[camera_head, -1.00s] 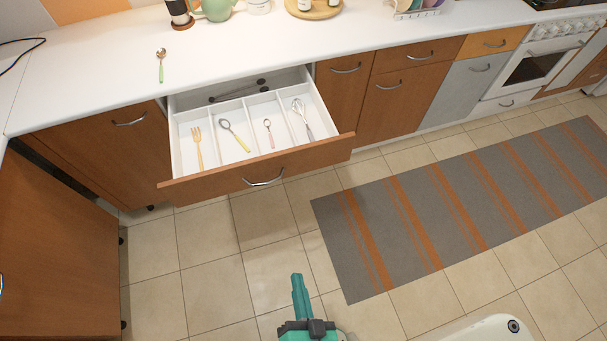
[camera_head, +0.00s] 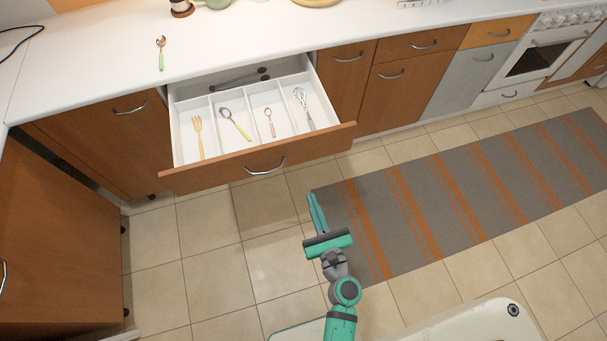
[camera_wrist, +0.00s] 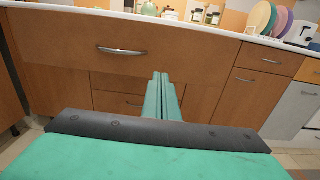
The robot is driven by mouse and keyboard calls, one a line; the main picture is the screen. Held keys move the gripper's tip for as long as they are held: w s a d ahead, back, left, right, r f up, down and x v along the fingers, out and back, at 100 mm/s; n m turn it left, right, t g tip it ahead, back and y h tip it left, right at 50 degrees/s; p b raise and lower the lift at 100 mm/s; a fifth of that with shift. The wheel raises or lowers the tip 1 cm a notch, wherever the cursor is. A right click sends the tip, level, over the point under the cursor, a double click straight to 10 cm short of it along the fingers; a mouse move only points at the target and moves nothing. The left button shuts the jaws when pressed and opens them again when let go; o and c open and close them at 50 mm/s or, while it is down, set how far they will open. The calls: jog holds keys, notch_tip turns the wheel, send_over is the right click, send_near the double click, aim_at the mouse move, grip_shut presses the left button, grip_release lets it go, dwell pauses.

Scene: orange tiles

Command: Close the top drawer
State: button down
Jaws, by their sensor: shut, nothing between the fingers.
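The top drawer (camera_head: 255,160) is pulled well out from under the counter. Its wooden front has a silver handle (camera_head: 265,167), and its white tray holds a yellow fork, spoons and a whisk. In the wrist view the drawer front (camera_wrist: 180,50) spans the upper picture, with its handle (camera_wrist: 121,51) left of centre. My green gripper (camera_head: 316,214) is shut and empty. It is in front of the drawer, below its right half in the head view, apart from the front. In the wrist view the fingers (camera_wrist: 162,88) point toward the drawer front, right of the handle.
A striped rug (camera_head: 470,185) lies on the tiled floor to the right. A spoon (camera_head: 161,52) lies on the white counter (camera_head: 110,60). Tiled floor in front of the drawer is clear.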

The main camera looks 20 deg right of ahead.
aim_at(296, 156)
jog(key=w, duration=1.3)
jog(key=shift+w, duration=0.35)
jog(key=shift+w, duration=0.1)
